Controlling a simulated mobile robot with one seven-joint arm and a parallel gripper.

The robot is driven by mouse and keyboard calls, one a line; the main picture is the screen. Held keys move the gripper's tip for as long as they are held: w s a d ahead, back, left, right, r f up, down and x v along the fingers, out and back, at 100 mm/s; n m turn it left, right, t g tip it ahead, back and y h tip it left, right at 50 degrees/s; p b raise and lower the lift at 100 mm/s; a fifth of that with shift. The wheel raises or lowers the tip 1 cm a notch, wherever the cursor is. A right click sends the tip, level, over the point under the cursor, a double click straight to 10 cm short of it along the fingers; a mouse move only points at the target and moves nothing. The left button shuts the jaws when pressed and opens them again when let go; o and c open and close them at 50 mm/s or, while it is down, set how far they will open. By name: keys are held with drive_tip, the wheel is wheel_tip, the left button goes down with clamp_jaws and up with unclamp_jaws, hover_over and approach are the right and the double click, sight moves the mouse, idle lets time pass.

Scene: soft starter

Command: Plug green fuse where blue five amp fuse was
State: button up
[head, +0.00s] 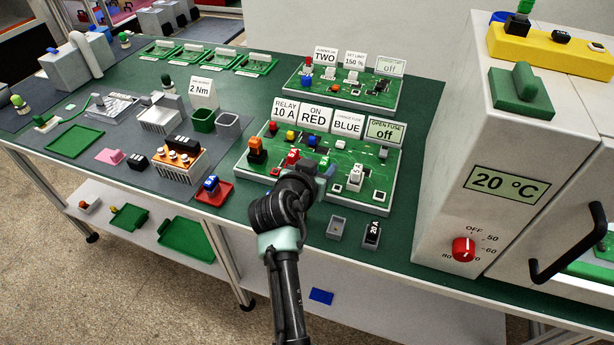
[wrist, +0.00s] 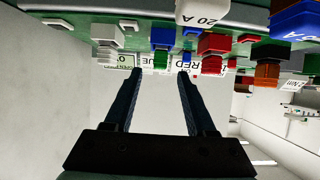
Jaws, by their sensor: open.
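My gripper (head: 305,168) is low over the front circuit board (head: 377,206), its fingers mostly hidden by my wrist in the head view. A blue part (wrist: 163,38) on the board shows beyond the fingers. A blue fuse (head: 210,183) lies in the red tray (head: 214,198) left of the board; it also shows in the wrist view (wrist: 290,28). Red fuses (head: 292,157) stand left of my gripper, and a white one (head: 355,175) to its right.
Label cards and an "OPEN FUSE off" display (head: 385,130) stand along the board's back.

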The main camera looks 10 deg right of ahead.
drive_tip(key=v, duration=0.9)
drive_tip(key=shift+s+a, duration=0.15)
drive_tip(key=shift+s, duration=0.05)
drive_tip(key=shift+r, duration=0.1)
drive_tip(key=a+r+n+t+y+p, duration=0.1)
drive_tip(key=a+r+t+p, duration=0.2)
drive_tip(key=r, duration=1.2)
drive_tip(key=a+r+n+t+y, duration=0.25)
drive_tip(key=r+t, duration=0.25)
drive_tip(key=r, duration=0.9)
drive_tip(key=s+a+r+n+t+y+p, duration=0.1)
drive_tip(key=s+r+t, duration=0.2)
drive_tip(key=s+r, duration=0.2)
drive_tip(key=s+a+r+n+t+y+p, duration=0.1)
drive_tip(key=s+r, duration=0.4)
drive_tip(key=r, duration=0.6)
drive_tip(key=s+a+r+n+t+y+p, duration=0.1)
drive_tip(key=s+a+r+t, duration=0.2)
drive_tip(key=s+r+t, duration=0.2)
wheel_tip(320, 180, up, 4)
drive_tip(key=shift+s+f, duration=0.1)
drive_tip(key=shift+s, duration=0.2)
